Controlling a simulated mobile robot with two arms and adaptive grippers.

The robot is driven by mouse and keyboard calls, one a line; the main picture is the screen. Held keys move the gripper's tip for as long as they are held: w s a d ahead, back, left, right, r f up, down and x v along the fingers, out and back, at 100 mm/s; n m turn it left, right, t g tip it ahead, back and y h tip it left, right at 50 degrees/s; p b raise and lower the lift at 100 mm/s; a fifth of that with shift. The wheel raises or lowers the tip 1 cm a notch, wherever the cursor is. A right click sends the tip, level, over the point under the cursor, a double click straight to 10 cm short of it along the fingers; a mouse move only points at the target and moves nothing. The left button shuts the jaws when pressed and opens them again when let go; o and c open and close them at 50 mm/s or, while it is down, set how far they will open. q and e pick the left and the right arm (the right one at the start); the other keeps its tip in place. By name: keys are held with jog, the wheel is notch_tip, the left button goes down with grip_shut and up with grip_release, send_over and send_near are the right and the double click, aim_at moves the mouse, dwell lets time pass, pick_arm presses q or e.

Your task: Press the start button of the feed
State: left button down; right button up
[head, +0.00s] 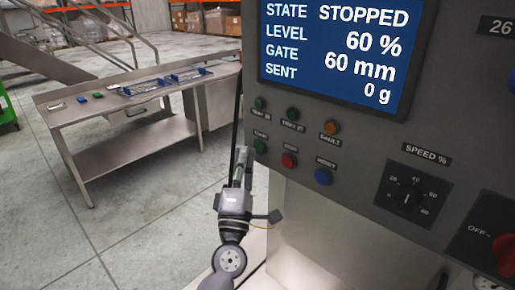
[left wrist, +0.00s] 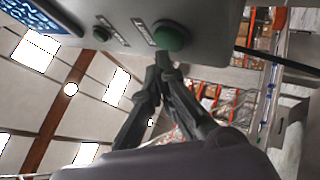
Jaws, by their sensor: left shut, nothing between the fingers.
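The green start button (head: 260,146) is at the left end of the lower row on the grey control panel (head: 430,120). It also shows large in the left wrist view (left wrist: 171,37). My left gripper (head: 243,156) is shut and empty, its tips just left of the green button in the head view. In the left wrist view the closed fingertips (left wrist: 163,58) are right beside the button's lower edge. I cannot tell whether they touch it. The screen (head: 335,50) reads STOPPED, level 60 %, gate 60 mm, sent 0 g. My right gripper is not in view.
Beside the green button are a red button (head: 289,160) and a blue button (head: 323,177). Small lamps sit above, one amber (head: 331,127). A speed knob (head: 408,198) and a red switch (head: 507,255) are at right. A steel table (head: 130,104) stands at left, with open floor before it.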

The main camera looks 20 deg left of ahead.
pick_arm(q)
jog(key=shift+w+d, duration=0.2)
jog(key=shift+w, duration=0.35)
dwell(0.7)
dwell(0.3)
jog(key=shift+s+a, duration=0.25)
jog(key=shift+s, duration=0.55)
jog(key=s, duration=0.1)
jog(key=s+a, duration=0.1)
jog(key=s, duration=0.2)
jog(key=shift+s+a+p, duration=0.3)
jog(key=shift+s+p, duration=0.05)
dwell(0.5)
